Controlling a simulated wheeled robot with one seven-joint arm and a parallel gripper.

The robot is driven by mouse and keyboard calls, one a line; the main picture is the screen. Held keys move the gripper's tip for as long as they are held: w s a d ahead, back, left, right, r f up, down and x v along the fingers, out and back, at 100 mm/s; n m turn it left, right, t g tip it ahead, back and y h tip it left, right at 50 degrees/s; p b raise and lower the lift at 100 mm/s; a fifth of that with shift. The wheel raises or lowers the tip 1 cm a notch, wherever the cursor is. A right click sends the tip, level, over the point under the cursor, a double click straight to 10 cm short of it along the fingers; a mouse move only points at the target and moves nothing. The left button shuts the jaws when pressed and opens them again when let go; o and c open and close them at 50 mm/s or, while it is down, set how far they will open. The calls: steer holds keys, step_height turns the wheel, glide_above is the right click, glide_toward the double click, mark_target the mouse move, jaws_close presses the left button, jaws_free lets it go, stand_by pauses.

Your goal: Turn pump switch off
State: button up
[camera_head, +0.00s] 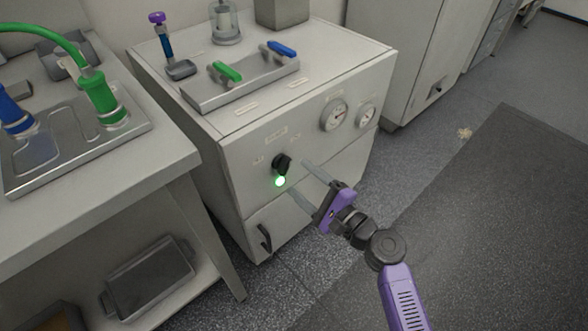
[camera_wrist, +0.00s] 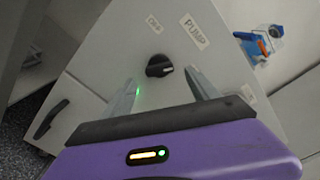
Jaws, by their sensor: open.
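The pump switch (camera_head: 282,163) is a black rotary knob on the front panel of a white cabinet. A green light (camera_head: 280,181) glows just below it. In the wrist view the knob (camera_wrist: 159,66) sits beyond and between my two fingers, near a "PUMP" label (camera_wrist: 196,37). My purple gripper (camera_head: 304,186) is open and empty, in front of the panel, to the lower right of the knob in the head view. The fingers appear apart from the knob. The green light (camera_wrist: 138,91) shows beside the left finger in the wrist view.
Two gauges (camera_head: 335,115) are on the panel right of the knob. A black door handle (camera_head: 264,238) is below. Green (camera_head: 226,72) and blue (camera_head: 282,49) valve handles stand on the cabinet top. A bench (camera_head: 170,160) stands at left. Floor at right is clear.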

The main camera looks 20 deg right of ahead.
mark_target(287, 169)
steer(key=shift+x, duration=2.4)
steer(key=shift+a, duration=0.1)
steer(key=shift+s, duration=0.1)
steer(key=c, duration=1.4)
steer(key=shift+o, duration=0.2)
